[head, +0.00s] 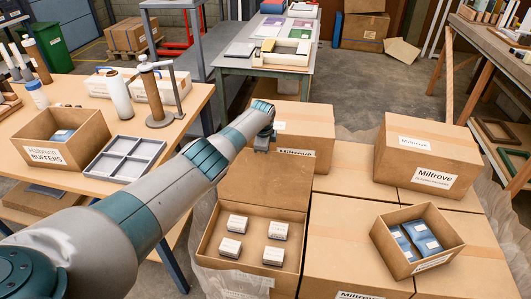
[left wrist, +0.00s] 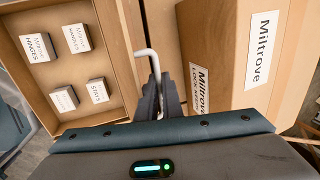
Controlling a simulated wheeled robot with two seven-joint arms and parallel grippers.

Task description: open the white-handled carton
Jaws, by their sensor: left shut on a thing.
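The carton (head: 208,247) stands in the front middle of the stack with its lid (head: 267,178) swung up and back, so its inside shows. Several small white-labelled boxes lie in it; the left wrist view shows the carton (left wrist: 88,98) with labels such as HINGES, HANDLES and STAYS. My left gripper (head: 263,141) is at the lid's far edge. In the left wrist view my left gripper (left wrist: 162,92) is shut on the white handle (left wrist: 149,60), whose bent bar sticks out past the fingers. The handle is hidden in the head view. My right gripper is not in view.
A closed Miltrove carton (head: 297,128) stands just behind the lid. Another Miltrove carton (head: 425,150) and a small open box (head: 408,262) of blue packs sit right. A wooden table (head: 88,182) with a grey divided tray (head: 126,158) is left.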

